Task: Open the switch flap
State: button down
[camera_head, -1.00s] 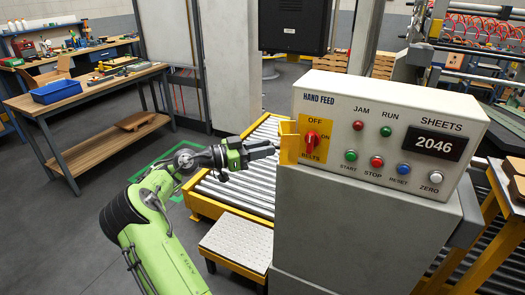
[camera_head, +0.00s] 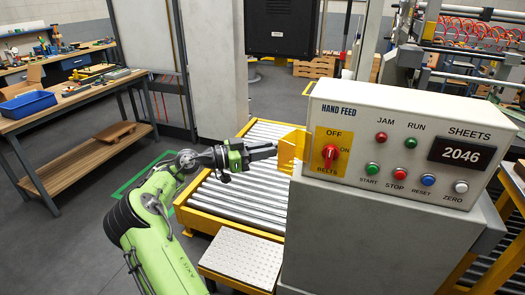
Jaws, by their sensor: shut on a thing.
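The yellow switch flap (camera_head: 291,149) stands swung out at the left edge of the hand-feed control box (camera_head: 410,103). The red rotary switch (camera_head: 329,153) on its yellow OFF/ON plate (camera_head: 334,137) is uncovered. My gripper (camera_head: 274,151) reaches in from the left and is shut on the flap's outer edge. The exact contact at the fingertips is small and hard to make out.
The box carries START, STOP, RESET and ZERO buttons and a counter (camera_head: 460,154) reading 2046. A roller conveyor (camera_head: 240,200) lies behind and below my arm. A pale step (camera_head: 242,262) stands in front. A workbench (camera_head: 70,106) is at left.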

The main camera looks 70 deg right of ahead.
jog(key=shift+s+r, duration=0.15)
jog(key=shift+s, duration=0.2)
jog(key=c, duration=0.9)
grip_release()
jog(key=p+v, duration=0.5)
jog(key=v, duration=1.1)
jog(key=shift+w, duration=0.25)
jog(key=shift+f, duration=0.2)
jog(key=shift+c, duration=0.3)
